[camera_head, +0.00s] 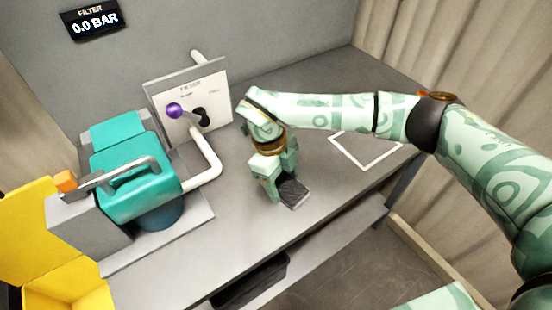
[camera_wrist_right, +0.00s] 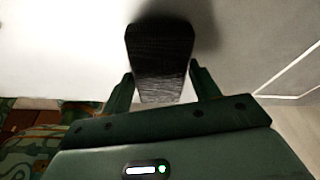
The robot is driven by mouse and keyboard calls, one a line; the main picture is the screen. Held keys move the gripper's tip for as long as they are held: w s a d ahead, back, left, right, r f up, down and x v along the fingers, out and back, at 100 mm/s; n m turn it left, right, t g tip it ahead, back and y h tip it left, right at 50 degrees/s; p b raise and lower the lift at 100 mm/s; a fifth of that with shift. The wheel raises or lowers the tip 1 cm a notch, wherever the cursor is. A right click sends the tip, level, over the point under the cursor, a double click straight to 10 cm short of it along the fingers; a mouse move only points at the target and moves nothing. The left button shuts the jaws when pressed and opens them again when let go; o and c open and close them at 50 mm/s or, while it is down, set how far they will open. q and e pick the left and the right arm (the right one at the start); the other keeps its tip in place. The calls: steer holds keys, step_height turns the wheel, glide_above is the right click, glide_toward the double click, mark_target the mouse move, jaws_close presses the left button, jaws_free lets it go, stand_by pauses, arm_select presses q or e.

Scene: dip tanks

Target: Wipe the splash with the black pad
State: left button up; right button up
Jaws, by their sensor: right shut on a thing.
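The black pad (camera_head: 294,194) is a small dark block at the middle of the grey bench. My right gripper (camera_head: 278,183) points down and is shut on the pad. In the right wrist view the pad (camera_wrist_right: 160,50) sits between the two fingers of the gripper (camera_wrist_right: 160,82) and sticks out beyond them. The pad is on or just above the bench top; I cannot tell whether it touches. I cannot make out a splash; the pad and gripper hide part of the bench. My left gripper is not in view.
A teal filter unit (camera_head: 130,180) with a grey handle stands at the left. Behind it are a white pipe (camera_head: 207,165) and a panel with a purple-knobbed lever (camera_head: 174,110). A yellow bin (camera_head: 65,290) is at lower left. A white outlined square (camera_head: 346,153) lies on clear bench at right.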

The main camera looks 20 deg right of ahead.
steer(key=r, duration=0.1)
steer(key=r+p, duration=0.2)
steer(key=shift+w+d+r, duration=0.15)
steer(key=shift+d+r, duration=0.15)
steer(key=shift+r, duration=0.1)
steer(key=shift+s+p+v, duration=0.25)
steer(key=shift+p+v, duration=0.65)
steer(key=shift+v, duration=0.25)
steer(key=shift+d+r+p, duration=0.1)
steer(key=shift+r+p, duration=0.55)
steer(key=shift+r, duration=0.15)
